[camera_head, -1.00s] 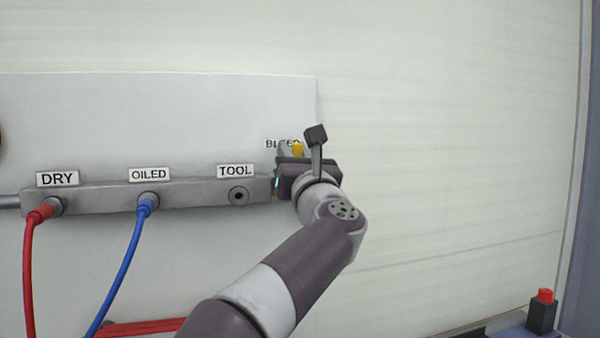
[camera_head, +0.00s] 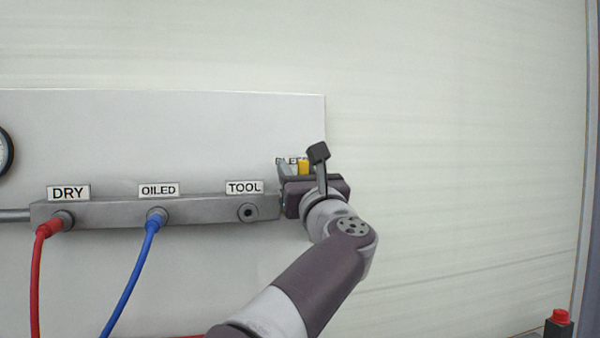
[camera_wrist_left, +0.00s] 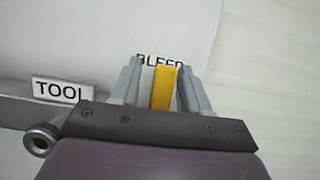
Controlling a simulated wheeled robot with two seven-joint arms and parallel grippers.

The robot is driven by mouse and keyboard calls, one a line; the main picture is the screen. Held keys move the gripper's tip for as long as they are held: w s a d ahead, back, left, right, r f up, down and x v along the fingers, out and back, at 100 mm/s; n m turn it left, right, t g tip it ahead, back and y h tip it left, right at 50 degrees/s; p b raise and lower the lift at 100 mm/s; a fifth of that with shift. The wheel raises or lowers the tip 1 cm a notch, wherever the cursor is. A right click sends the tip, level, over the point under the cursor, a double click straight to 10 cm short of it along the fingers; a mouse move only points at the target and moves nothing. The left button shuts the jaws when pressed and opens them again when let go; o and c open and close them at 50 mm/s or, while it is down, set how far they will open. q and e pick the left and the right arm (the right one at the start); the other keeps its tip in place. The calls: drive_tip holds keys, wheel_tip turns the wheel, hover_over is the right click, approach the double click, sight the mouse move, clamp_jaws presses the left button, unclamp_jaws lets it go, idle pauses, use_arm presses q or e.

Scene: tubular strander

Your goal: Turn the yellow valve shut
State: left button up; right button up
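The yellow valve (camera_head: 304,168) is at the right end of the grey manifold, by the BLEED label (camera_head: 291,160), which is partly covered. My left gripper (camera_head: 298,171) is in front of it, and its wrist hides the valve's base. In the left wrist view the yellow handle (camera_wrist_left: 164,88) stands upright between the two grey fingers. The fingers are apart. The handle is close to the right finger, with a gap to the left finger; I cannot tell whether it touches. My right gripper is not in view.
The manifold (camera_head: 110,215) carries a red hose (camera_head: 37,270) at DRY and a blue hose (camera_head: 133,270) at OILED. The TOOL port (camera_head: 248,212) is empty. A gauge (camera_head: 4,152) is at the left edge. A red button (camera_head: 560,316) is at lower right. The wall right of the panel is clear.

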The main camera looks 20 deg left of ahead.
use_arm(q)
drive_tip(key=b+v, duration=0.4)
drive_tip(key=v, duration=0.8)
drive_tip(key=shift+s+d+f, duration=0.15)
drive_tip(key=shift+s+d, duration=0.1)
